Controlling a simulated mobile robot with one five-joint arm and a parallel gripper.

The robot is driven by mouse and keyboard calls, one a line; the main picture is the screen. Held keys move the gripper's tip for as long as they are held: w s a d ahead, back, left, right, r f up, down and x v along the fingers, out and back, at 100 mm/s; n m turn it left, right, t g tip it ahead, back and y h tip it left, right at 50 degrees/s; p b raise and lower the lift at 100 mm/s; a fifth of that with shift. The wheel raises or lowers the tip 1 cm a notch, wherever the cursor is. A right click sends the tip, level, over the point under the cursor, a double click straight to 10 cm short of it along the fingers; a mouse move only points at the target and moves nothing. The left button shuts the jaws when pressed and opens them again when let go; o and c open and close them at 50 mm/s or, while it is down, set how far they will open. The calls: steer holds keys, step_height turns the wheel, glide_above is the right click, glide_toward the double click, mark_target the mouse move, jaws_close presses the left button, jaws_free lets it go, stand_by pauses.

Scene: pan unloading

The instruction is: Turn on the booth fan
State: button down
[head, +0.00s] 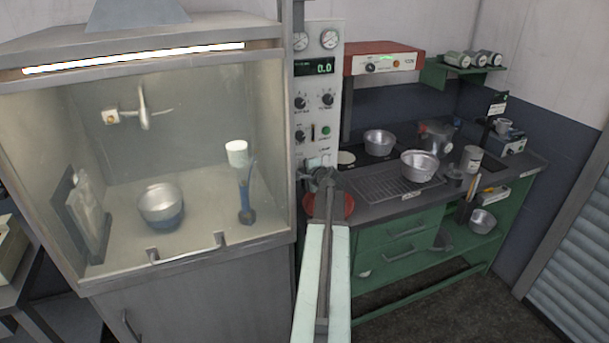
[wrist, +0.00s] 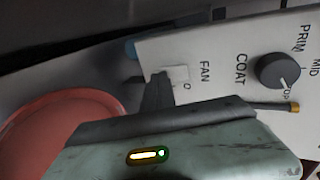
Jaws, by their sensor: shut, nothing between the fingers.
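The spray booth (head: 40,60) stands at left with a lit strip under its hood. Its control panel (head: 313,82) is a tall white column to the right, with gauges, knobs and a green display reading 0.0. In the wrist view the panel (wrist: 220,50) appears sideways. The fan switch (wrist: 180,75) is a small pale block beside the word FAN, with a 0 mark near it. My gripper (wrist: 158,90) is shut and empty, its dark tip right beside the switch; I cannot tell whether they touch. In the head view my gripper (head: 318,176) is at the panel's lower end.
A COAT knob (wrist: 281,71) sits near the switch. A red round thing (wrist: 75,120) lies close to my gripper. Inside the booth are a metal pot (head: 161,203) and a blue-handled tool (head: 245,195). The green workbench (head: 395,240) with pans is at right.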

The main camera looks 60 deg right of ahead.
steer(key=shift+s, duration=0.1)
steer(key=shift+w+d+f, duration=0.1)
steer(key=shift+w+d, duration=0.1)
steer(key=shift+d, duration=0.05)
steer(key=shift+r+p, duration=0.75)
steer(key=shift+r, duration=0.15)
